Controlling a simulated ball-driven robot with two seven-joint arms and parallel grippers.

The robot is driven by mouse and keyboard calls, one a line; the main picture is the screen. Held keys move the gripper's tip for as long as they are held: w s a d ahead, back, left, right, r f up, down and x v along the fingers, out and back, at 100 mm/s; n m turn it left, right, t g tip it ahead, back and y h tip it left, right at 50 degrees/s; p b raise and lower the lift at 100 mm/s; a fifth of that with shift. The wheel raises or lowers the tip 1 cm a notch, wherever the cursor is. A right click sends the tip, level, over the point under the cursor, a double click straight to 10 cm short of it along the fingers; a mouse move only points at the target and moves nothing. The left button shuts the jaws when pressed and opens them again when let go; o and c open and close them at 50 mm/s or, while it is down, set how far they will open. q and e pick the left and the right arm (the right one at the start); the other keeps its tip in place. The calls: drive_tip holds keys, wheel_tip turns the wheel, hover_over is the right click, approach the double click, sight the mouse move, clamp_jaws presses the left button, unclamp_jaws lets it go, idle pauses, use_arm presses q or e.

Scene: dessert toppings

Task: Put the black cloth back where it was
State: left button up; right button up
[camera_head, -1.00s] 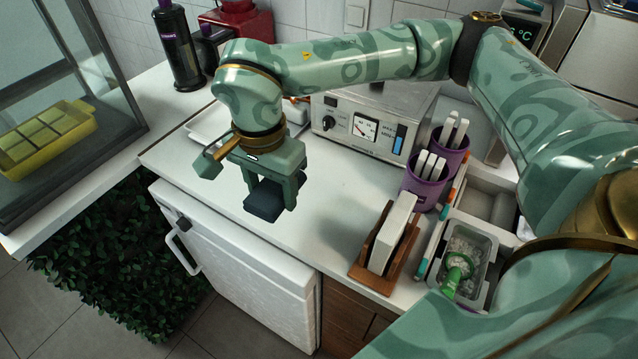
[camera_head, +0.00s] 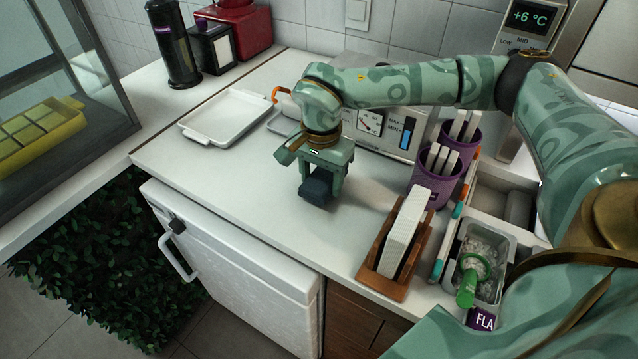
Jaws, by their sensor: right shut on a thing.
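The black cloth (camera_head: 316,191) is a small dark folded block. My right gripper (camera_head: 319,180) is shut on it from above and holds it over the white counter, near the counter's middle. I cannot tell whether the cloth touches the counter. My left gripper does not show.
A white tray (camera_head: 225,117) lies at the back left of the counter. A machine with a dial (camera_head: 371,121) stands behind my gripper. A wooden holder with white cards (camera_head: 382,262), purple cups (camera_head: 433,171) and an ice tub with a green scoop (camera_head: 480,262) stand right. The counter (camera_head: 225,180) left of my gripper is clear.

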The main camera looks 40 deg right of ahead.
drive_tip(key=shift+f, duration=0.8)
drive_tip(key=shift+a+r, duration=0.1)
drive_tip(key=shift+r, duration=0.05)
drive_tip(key=o, duration=1)
drive_tip(key=shift+c, duration=0.2)
